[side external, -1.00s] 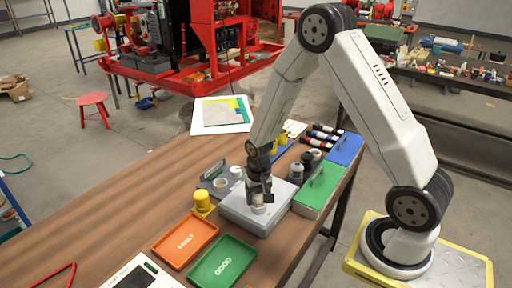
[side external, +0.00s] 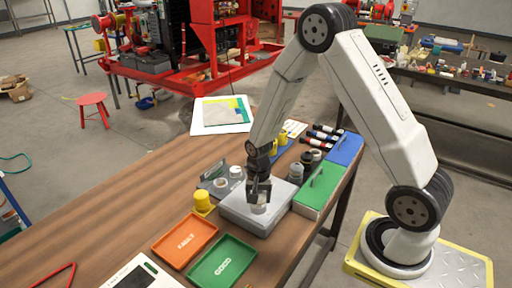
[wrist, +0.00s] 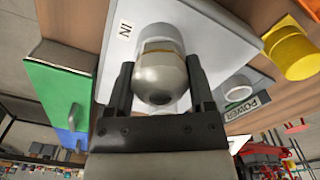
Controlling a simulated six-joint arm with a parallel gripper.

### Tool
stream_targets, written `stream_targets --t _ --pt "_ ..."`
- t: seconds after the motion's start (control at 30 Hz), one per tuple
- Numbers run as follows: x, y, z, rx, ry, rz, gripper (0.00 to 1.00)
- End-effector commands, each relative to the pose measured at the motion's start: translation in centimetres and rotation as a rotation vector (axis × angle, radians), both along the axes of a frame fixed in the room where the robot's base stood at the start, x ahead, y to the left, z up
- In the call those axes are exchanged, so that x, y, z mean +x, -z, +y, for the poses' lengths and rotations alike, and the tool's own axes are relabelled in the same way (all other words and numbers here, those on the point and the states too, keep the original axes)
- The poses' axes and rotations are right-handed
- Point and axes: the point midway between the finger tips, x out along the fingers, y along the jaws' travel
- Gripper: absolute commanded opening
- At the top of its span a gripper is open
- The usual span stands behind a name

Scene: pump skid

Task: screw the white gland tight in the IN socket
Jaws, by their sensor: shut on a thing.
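The grey box (side external: 236,214) stands on the bench with the IN label (wrist: 126,28) on its face. In the wrist view the pale gland (wrist: 160,80), with a rounded end, sits in line with the round collar of the IN socket (wrist: 158,34). A thin brass-coloured band shows between them; how deep the thread sits is hidden. My gripper (wrist: 160,72) has one dark finger on each side of the gland and is shut on it. In the side view my gripper (side external: 259,194) points down over the box, with the pale gland (side external: 258,208) just below the fingers.
A green case (side external: 317,190) and a blue case (side external: 345,149) stand close on the right. A yellow part (side external: 203,200) stands to the left. Orange (side external: 184,240) and green (side external: 222,262) trays lie in front. A POWER-labelled fixture (wrist: 246,107) is near the gripper.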

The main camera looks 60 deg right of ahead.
Motion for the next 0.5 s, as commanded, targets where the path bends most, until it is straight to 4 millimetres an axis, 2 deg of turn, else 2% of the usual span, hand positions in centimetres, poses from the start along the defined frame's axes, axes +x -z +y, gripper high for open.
stream_targets --t 0.23,0.5 --pt "0.01 -0.01 0.00 0.000 0.054 0.000 0.12" --pt "0.01 -0.01 0.00 0.000 0.251 -0.001 0.12"
